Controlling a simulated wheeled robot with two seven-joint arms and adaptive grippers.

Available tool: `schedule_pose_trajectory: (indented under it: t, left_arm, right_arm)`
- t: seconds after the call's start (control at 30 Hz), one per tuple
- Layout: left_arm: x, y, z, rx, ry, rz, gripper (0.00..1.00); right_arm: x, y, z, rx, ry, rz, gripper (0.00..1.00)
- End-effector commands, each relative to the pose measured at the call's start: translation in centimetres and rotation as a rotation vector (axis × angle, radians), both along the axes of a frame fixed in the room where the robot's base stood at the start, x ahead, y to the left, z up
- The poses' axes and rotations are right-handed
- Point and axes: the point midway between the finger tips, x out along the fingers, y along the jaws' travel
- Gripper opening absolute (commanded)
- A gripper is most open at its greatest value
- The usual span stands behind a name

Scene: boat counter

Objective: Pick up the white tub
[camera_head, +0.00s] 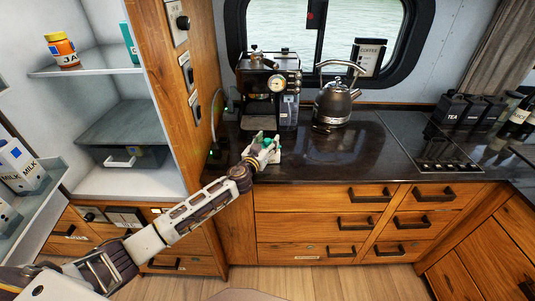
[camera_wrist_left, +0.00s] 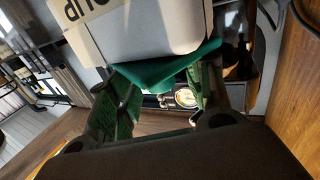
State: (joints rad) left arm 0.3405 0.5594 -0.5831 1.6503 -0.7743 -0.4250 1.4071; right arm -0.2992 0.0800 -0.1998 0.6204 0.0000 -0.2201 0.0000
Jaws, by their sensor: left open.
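The white tub (camera_head: 276,157) stands on the dark counter near its front left edge, partly hidden by my left gripper (camera_head: 267,146) in the head view. In the left wrist view the tub (camera_wrist_left: 160,28) fills the top, with dark letters ending in "OUP" upside down. A dark green part (camera_wrist_left: 165,72) shows at its near end; I cannot tell if it is a lid. My left gripper (camera_wrist_left: 163,92) is open, with its green-padded fingers apart at either side of this end. I cannot tell whether they touch it. My right gripper is not in view.
A coffee machine (camera_head: 268,88) stands close behind the tub, and a kettle (camera_head: 334,102) is to its right. A wooden cabinet wall (camera_head: 180,90) rises at the left. The counter (camera_head: 350,150) is clear between the tub and the hob (camera_head: 430,140).

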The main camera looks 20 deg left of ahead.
Motion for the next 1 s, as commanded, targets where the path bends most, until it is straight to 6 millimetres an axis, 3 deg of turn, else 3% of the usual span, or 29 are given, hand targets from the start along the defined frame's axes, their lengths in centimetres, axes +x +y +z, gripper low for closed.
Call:
schedule_pose_trajectory:
  t: [0.57,1.0]
  left_arm:
    - [0.4,0.0,0.0,0.000,0.000,0.001,0.51]
    - [0.4,0.0,0.0,0.000,0.000,0.001,0.00]
  right_arm:
    - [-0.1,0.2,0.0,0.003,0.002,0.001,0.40]
    - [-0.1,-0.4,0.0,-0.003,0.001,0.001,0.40]
